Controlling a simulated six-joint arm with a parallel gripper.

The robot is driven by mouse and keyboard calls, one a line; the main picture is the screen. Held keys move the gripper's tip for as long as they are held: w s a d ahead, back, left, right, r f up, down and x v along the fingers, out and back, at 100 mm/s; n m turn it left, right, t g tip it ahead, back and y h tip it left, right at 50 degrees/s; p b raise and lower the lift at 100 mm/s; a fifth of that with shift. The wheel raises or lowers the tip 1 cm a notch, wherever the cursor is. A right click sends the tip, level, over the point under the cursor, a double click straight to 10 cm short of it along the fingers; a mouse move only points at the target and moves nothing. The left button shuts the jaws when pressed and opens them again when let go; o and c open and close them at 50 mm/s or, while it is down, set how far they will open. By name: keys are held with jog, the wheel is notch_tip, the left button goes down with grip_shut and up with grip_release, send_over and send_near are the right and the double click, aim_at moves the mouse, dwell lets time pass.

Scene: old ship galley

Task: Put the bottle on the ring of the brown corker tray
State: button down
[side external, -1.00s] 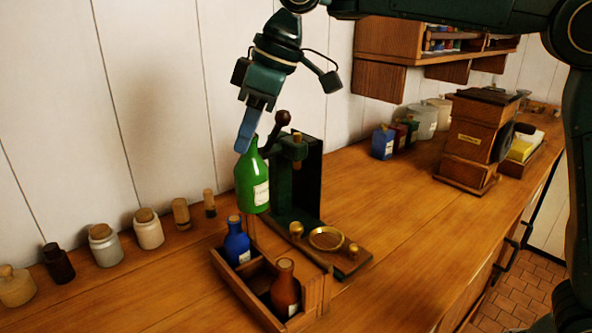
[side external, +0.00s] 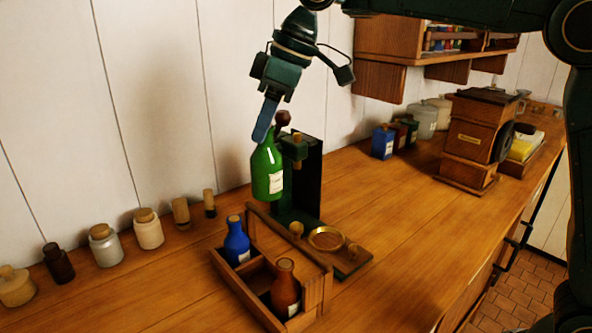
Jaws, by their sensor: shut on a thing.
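A green bottle (side external: 267,174) with a pale label hangs upright from my gripper (side external: 262,138), which is shut on its neck. The bottle is above the counter, in front of the dark green corker (side external: 312,180) in this view, and partly covers it. The brown corker tray (side external: 352,264) lies at the corker's foot. Its brass-coloured ring (side external: 326,238) is bare, to the lower right of the bottle. Small knobs stand on either side of the ring. The fingertips hide the bottle's top.
A wooden crate (side external: 322,292) in front holds a blue bottle (side external: 237,242) and a brown bottle (side external: 286,288). Jars and corks line the wall at left. A wooden grinder (side external: 470,140) stands at the back right. The counter right of the tray is clear.

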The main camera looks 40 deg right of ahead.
jog(key=d+r, duration=0.1)
jog(key=d, duration=1.4)
jog(key=shift+s+d+r, duration=0.15)
jog(key=shift+d+r, duration=0.1)
jog(key=shift+d, duration=0.05)
jog(key=shift+f, duration=0.15)
notch_tip(320, 180, down, 16)
jog(key=shift+r, duration=0.25)
jog(key=shift+f, duration=2.25)
